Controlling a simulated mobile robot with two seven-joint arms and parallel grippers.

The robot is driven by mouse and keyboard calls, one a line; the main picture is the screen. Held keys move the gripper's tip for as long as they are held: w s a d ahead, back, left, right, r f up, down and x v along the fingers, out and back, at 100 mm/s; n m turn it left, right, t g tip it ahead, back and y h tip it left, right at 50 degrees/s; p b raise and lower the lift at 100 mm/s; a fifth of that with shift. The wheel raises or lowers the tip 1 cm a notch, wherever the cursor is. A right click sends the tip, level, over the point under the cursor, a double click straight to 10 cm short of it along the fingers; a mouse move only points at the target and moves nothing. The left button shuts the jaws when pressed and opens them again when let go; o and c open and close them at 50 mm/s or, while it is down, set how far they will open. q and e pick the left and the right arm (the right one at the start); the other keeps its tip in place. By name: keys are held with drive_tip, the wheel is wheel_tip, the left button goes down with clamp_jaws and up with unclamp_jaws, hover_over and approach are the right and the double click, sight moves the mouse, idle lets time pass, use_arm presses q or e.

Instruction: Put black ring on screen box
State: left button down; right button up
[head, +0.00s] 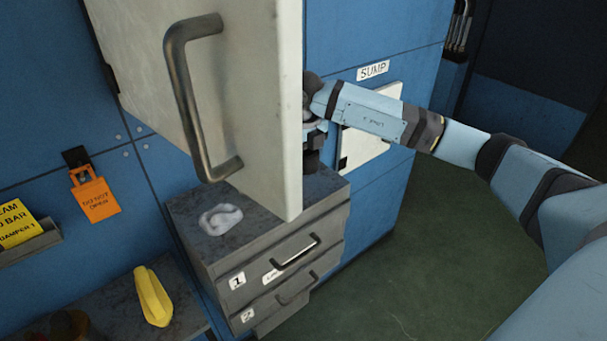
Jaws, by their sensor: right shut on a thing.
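My right arm comes in from the right, and its gripper (313,150) is partly hidden behind the edge of a large open white door (255,110). The gripper is above the back right of a grey drawer unit. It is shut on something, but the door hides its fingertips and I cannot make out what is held. I cannot pick out a black ring in this view. I cannot identify the screen box either. My left gripper is not in view.
The door has a metal handle (185,100). The drawer unit (225,262) bears a crumpled whitish thing (220,219). A blue cabinet with a SUMP label (373,70) stands behind. A yellow object (153,297) lies lower left. The green floor is clear at right.

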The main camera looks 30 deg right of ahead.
wheel_tip(320, 180, down, 6)
drive_tip(key=shift+r+p, duration=0.15)
drive_tip(key=shift+p, duration=0.15)
drive_tip(key=shift+f, duration=0.2)
drive_tip(key=shift+f, duration=0.1)
drive_tip(key=shift+f, duration=0.15)
drive_tip(key=o, duration=0.9)
drive_tip(key=shift+o, duration=0.2)
